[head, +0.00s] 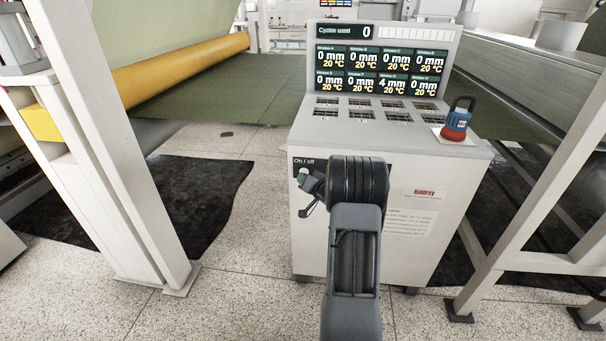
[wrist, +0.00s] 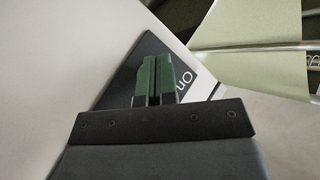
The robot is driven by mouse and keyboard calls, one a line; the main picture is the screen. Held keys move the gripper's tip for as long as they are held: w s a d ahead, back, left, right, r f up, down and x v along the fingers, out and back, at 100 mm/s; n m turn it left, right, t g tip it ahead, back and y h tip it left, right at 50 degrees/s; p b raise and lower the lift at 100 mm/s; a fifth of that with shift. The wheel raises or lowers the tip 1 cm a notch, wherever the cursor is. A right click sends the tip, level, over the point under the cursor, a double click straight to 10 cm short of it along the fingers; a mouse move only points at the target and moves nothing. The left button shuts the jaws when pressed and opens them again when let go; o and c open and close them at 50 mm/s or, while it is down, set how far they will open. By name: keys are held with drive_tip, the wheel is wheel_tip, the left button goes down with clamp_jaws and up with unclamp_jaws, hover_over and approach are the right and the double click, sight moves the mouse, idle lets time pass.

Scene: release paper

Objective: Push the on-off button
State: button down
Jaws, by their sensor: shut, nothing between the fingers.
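The white control cabinet (head: 365,240) stands ahead in the head view. A dark "On / off" label plate (head: 304,160) is on the upper left of its front face. My gripper (head: 304,178) is at the plate, partly hidden by my arm. A small pale green spot shows at the fingertips; I cannot tell whether it is the button or a finger. In the wrist view my green fingers (wrist: 157,78) are shut with nothing between them, in front of the dark plate (wrist: 118,82). No button shows clearly there, and contact cannot be told.
The cabinet top has a display (head: 385,70) and several small panels. A blue and red device with a black loop (head: 456,120) sits at its right edge. A white post (head: 130,170) stands left, a white frame (head: 530,200) right.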

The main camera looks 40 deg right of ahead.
drive_tip(key=shift+r, duration=0.1)
idle(0.5)
drive_tip(key=shift+s+a, duration=0.2)
drive_tip(key=s+a, duration=0.4)
drive_tip(key=shift+s+p, duration=0.2)
drive_tip(key=shift+p, duration=0.25)
drive_tip(key=shift+a, duration=0.1)
idle(0.6)
